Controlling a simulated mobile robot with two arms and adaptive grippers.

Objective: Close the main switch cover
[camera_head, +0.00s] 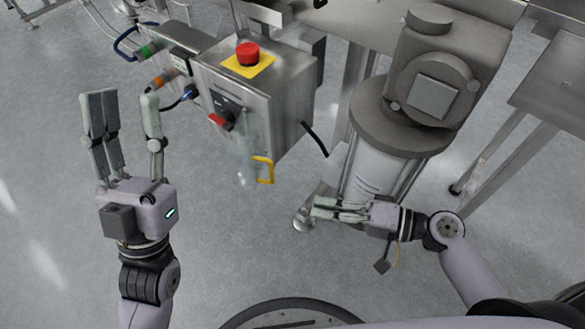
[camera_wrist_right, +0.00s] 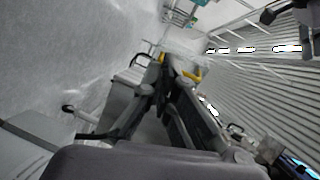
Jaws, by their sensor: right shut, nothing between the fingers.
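The main switch cover (camera_head: 247,160) is a clear panel swung out from the front of the grey control box (camera_head: 285,100), with a yellow catch (camera_head: 264,170) at its lower end. The red main switch (camera_head: 220,118) shows beside it on the box front. My left gripper (camera_head: 126,105) points up, open and empty, to the left of the box and apart from the cover. My right gripper (camera_head: 316,208) is shut and empty, below and right of the cover, not touching it in the head view. In the right wrist view a yellow part (camera_wrist_right: 192,76) shows beyond the fingers, partly hidden.
A red emergency button (camera_head: 248,54) on a yellow plate tops the box. Cables (camera_head: 188,93) leave its left side. A large grey cylinder machine (camera_head: 398,120) stands right, close to my right gripper. The floor (camera_head: 225,235) in front of the box is clear.

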